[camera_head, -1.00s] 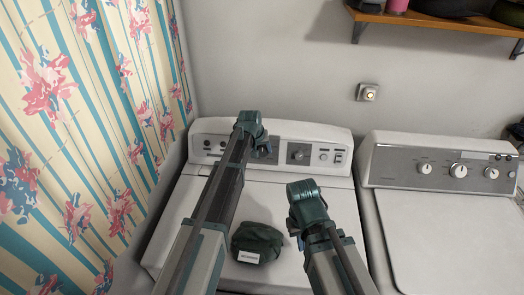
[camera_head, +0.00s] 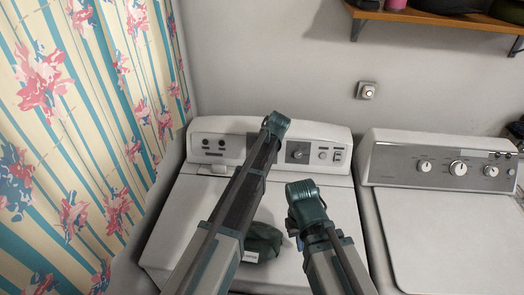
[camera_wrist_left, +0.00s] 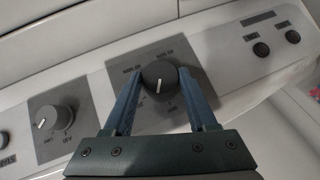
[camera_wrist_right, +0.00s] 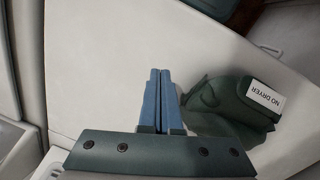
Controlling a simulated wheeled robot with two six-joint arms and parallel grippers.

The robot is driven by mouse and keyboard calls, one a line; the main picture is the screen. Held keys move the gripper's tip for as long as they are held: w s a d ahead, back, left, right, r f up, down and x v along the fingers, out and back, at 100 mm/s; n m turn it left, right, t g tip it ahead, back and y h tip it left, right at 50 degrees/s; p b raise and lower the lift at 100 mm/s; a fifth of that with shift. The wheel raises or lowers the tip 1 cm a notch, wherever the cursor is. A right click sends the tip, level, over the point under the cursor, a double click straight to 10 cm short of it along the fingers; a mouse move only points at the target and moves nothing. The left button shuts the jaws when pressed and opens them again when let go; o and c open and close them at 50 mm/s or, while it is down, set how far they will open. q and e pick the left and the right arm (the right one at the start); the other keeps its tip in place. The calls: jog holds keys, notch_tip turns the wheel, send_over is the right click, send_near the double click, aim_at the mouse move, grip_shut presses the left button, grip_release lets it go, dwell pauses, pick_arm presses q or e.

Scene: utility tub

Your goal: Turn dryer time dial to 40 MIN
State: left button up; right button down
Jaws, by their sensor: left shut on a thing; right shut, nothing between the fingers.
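In the left wrist view, my left gripper (camera_wrist_left: 161,72) is shut on a dark round dial (camera_wrist_left: 159,77), one blue finger on each side. The dial's white mark points toward the bottom of that picture; the print around it is too small to read surely. In the head view my left arm hides this dial and the gripper's fingers. My right gripper (camera_wrist_right: 159,98) is shut and empty above the white machine top.
A dark green cloth bundle (camera_wrist_right: 222,105) with a "NO DRYER" tag lies on the machine top beside my right gripper. Another white machine with knobs (camera_head: 458,168) stands at the right. A patterned curtain (camera_head: 80,120) hangs at the left, and a shelf (camera_head: 430,17) is above.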

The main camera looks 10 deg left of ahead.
pick_arm(q)
jog(key=shift+s+m+y, duration=0.1)
jog(key=shift+m+y, duration=0.2)
pick_arm(e)
jog(key=shift+f, duration=0.2)
pick_arm(q)
jog(key=o, duration=1.4)
jog(key=shift+c, duration=0.2)
jog(key=shift+r, duration=0.1)
pick_arm(e)
jog(key=shift+r, duration=0.15)
pick_arm(q)
jog(key=p+v, duration=1.1)
jog(key=v, duration=0.2)
jog(key=shift+s+d+r+p, duration=0.15)
jog(key=shift+r+p, duration=0.05)
jog(key=shift+p, duration=0.1)
pick_arm(e)
notch_tip(320, 180, up, 12)
jog(key=shift+f, duration=0.25)
